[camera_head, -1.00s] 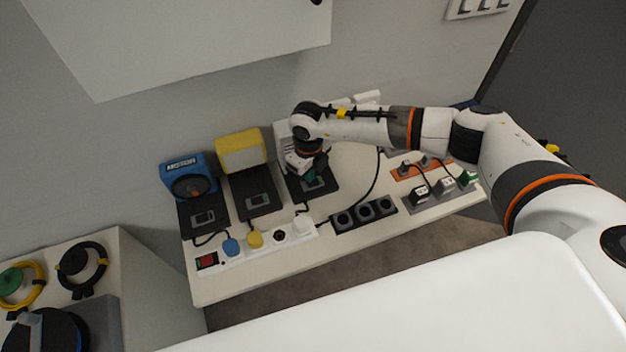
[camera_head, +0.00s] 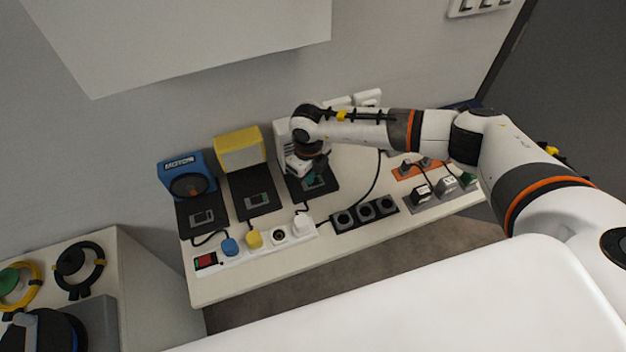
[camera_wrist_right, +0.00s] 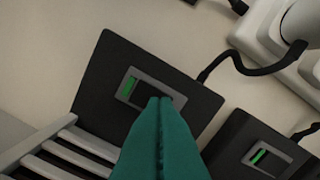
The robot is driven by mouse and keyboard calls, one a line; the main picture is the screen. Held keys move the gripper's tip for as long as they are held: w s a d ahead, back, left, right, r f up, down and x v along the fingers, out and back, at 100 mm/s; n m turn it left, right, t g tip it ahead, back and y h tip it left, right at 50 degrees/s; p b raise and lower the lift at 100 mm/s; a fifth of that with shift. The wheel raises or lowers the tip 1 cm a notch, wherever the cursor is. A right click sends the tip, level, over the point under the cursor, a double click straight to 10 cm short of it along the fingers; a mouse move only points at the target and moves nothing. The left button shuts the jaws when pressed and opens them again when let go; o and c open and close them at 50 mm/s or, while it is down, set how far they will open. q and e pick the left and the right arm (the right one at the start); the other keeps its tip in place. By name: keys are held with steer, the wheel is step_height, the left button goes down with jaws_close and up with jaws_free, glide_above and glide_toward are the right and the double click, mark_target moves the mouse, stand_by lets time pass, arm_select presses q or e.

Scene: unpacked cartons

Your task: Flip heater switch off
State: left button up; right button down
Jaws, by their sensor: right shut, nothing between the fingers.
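The heater is white with slats in the right wrist view (camera_wrist_right: 68,150), and partly hidden behind my right arm in the head view (camera_head: 283,135). It stands on a black base (camera_wrist_right: 110,75). On the base is a grey-framed rocker switch (camera_wrist_right: 128,90) showing a green strip at one end. My right gripper (camera_wrist_right: 160,100) has teal fingers, pressed together and empty. Its tips overlap the other end of the switch in the wrist view. Whether they touch it I cannot tell. In the head view, the right gripper (camera_head: 314,178) is over the heater base. My left gripper is not in view.
Left of the heater are a yellow-topped unit (camera_head: 240,149) and a blue motor unit (camera_head: 186,174), each with a black switch base. A white power strip (camera_head: 268,240) with plugs and a dark socket strip (camera_head: 365,213) lie in front. Cables cross the table.

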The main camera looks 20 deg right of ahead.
steer(key=shift+f, duration=0.25)
steer(key=shift+r, duration=0.1)
steer(key=shift+r+p, duration=2.2)
steer(key=shift+r, duration=1.3)
steer(key=shift+f, duration=0.1)
